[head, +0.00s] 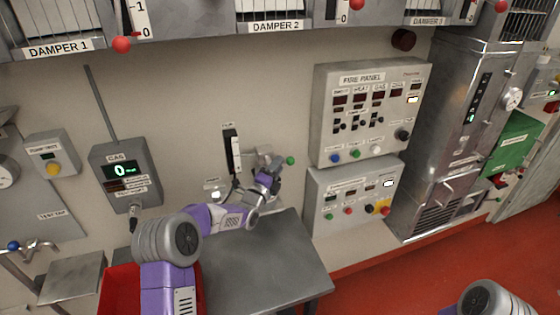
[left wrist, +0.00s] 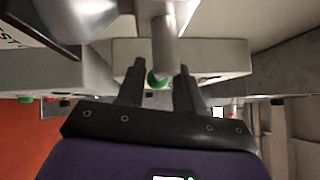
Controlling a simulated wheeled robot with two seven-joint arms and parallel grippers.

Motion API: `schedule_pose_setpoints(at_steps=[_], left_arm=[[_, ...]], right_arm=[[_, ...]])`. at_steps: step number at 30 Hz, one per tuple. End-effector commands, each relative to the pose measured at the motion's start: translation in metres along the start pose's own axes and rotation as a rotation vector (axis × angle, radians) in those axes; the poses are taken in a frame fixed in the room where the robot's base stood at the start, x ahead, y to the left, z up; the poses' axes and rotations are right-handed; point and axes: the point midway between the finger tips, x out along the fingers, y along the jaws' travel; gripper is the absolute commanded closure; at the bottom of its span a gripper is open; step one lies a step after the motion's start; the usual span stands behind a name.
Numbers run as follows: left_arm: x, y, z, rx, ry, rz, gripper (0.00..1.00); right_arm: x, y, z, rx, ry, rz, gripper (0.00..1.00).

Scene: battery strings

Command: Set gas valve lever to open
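A grey fitting (head: 262,158) with a green ball knob (head: 290,160) sits on the wall right of a black vertical gauge; it may be the gas valve lever, but no readable label confirms this. My left gripper (head: 268,178) is just below and in front of it and hides part of it. In the left wrist view my left gripper (left wrist: 158,82) has its two fingers apart, with a grey cylinder (left wrist: 165,38) and a green ball (left wrist: 157,80) showing between or beyond them. Contact cannot be told. My right gripper is out of view.
A box labelled GAS (head: 125,172) with a green display hangs at left. The fire panel (head: 345,148) and another control box (head: 322,190) stand right of the gripper. A grey table (head: 280,265) and a red bin (head: 120,292) lie below my left arm.

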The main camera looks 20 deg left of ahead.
Motion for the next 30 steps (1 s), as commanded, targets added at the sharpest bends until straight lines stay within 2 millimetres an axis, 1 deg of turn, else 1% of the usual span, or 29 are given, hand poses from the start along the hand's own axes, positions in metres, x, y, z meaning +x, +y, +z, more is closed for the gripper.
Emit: schedule_pose_setpoints(at_steps=[3,6,17,18,20,24,25,30], left_arm=[[0.012,-0.001,-0.001,-0.001,0.001,-0.001,0.64],[0.018,-0.001,0.000,0.000,0.001,0.000,0.64],[0.022,0.000,0.000,-0.001,0.000,0.001,0.64],[0.022,0.000,0.000,-0.001,0.000,0.001,0.67],[0.022,0.000,0.000,-0.001,0.000,0.001,0.76],[0.021,0.000,0.000,-0.001,0.000,0.001,0.98],[0.021,0.000,0.000,-0.001,0.000,0.001,1.00],[0.021,0.000,0.001,-0.001,-0.001,0.000,1.00]], right_arm=[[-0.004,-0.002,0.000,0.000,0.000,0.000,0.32],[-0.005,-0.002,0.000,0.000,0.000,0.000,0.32],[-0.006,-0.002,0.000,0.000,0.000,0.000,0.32],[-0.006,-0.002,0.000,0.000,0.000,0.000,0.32],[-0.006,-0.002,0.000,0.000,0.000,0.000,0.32],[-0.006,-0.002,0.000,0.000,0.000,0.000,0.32],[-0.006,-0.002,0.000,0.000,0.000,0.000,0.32],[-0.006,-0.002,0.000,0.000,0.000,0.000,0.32]])
